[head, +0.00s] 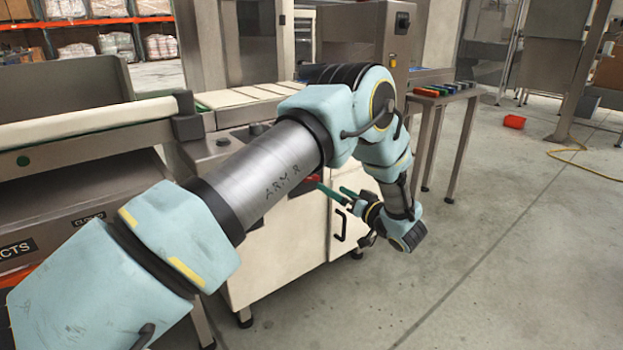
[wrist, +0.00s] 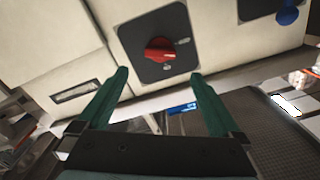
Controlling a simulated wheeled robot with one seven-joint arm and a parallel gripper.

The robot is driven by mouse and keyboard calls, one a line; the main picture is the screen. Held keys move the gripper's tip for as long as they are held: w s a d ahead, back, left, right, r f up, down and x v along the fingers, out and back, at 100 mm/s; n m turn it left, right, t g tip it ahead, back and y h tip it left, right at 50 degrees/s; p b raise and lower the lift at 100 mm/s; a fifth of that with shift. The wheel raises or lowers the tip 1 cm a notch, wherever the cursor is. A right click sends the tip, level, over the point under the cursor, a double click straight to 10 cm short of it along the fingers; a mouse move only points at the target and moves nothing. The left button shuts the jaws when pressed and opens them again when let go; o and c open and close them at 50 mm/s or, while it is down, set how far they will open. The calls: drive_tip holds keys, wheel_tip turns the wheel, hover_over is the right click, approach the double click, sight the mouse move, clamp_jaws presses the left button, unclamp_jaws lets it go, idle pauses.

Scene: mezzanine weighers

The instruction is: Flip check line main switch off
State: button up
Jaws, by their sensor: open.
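The main switch (wrist: 159,50) is a red rotary knob on a black square plate (wrist: 132,37) on a pale cabinet face, in the wrist view. Its grip lies roughly level in that picture. Small marks sit right of it and below it, too small to read. My gripper (wrist: 160,75) is open, with its two green fingers apart and nothing between them. The fingertips reach toward the plate's lower edge, with the knob above and between them. In the head view, my gripper (head: 332,188) is at the cabinet front, and my arm hides part of that front.
The pale cabinet (head: 275,255) stands under the conveyor line (head: 85,125), with a black door handle (head: 340,224). A blue round part (wrist: 288,15) is at the wrist view's upper right. A narrow table (head: 443,97) and red bin (head: 514,121) stand right. Floor right of the cabinet is open.

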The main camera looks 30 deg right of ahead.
drive_tip(key=w+a+b, duration=0.1)
drive_tip(key=w, duration=0.8)
drive_tip(key=shift+w+a, duration=0.15)
drive_tip(key=shift+a, duration=0.25)
